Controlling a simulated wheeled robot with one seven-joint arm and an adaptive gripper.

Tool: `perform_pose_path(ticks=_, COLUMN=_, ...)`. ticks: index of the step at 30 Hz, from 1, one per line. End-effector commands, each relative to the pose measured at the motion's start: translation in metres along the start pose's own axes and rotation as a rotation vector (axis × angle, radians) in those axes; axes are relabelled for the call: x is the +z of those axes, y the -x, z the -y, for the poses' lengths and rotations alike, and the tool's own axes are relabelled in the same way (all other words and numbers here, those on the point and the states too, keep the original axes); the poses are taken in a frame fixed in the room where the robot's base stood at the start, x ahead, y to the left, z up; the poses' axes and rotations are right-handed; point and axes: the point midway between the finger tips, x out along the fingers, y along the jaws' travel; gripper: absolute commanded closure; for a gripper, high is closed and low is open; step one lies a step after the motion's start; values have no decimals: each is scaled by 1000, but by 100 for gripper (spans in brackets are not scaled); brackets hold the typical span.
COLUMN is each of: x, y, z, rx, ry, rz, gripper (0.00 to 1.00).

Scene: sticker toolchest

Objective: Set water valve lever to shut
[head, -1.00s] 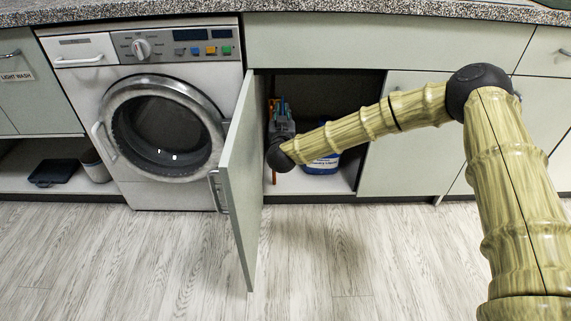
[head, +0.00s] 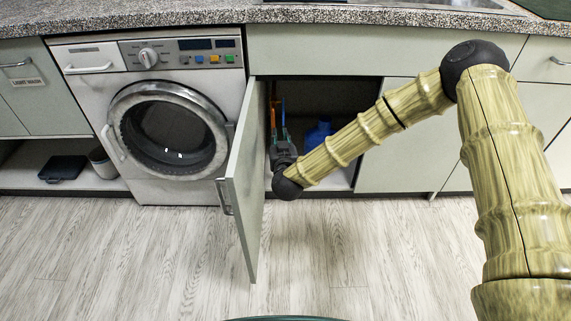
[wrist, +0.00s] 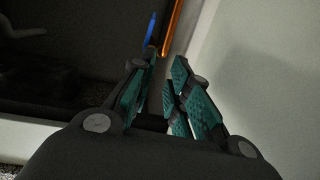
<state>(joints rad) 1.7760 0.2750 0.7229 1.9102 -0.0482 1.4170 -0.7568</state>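The water valve's lever appears as a narrow blue piece (wrist: 151,28) at the top of the wrist view. It stands close to upright beside an orange-copper pipe (wrist: 173,27). The pipe also shows in the head view (head: 273,118), at the left inside the open cabinet. The valve body cannot be made out. My gripper (wrist: 165,66) has teal pads with a narrow gap between its fingertips and nothing visible in it. The lever is beyond the fingertips, apparently not touched. In the head view my gripper (head: 284,136) is at the cabinet opening, below the lever.
The cabinet door (head: 243,180) stands open just left of my arm. A blue bottle (head: 318,133) is inside the cabinet, right of my gripper. A washing machine (head: 165,125) stands left of the door. The floor in front is clear.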

Motion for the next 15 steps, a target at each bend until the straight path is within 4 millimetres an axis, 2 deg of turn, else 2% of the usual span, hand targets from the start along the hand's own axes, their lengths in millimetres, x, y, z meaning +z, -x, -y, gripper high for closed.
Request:
perform_pose_path(ticks=1, x=-4, y=5, z=2, rx=-9, ry=-1, rz=13, gripper=82)
perform_pose_path(ticks=15, x=6, y=43, z=6, rx=-79, ry=-9, rz=137, gripper=82)
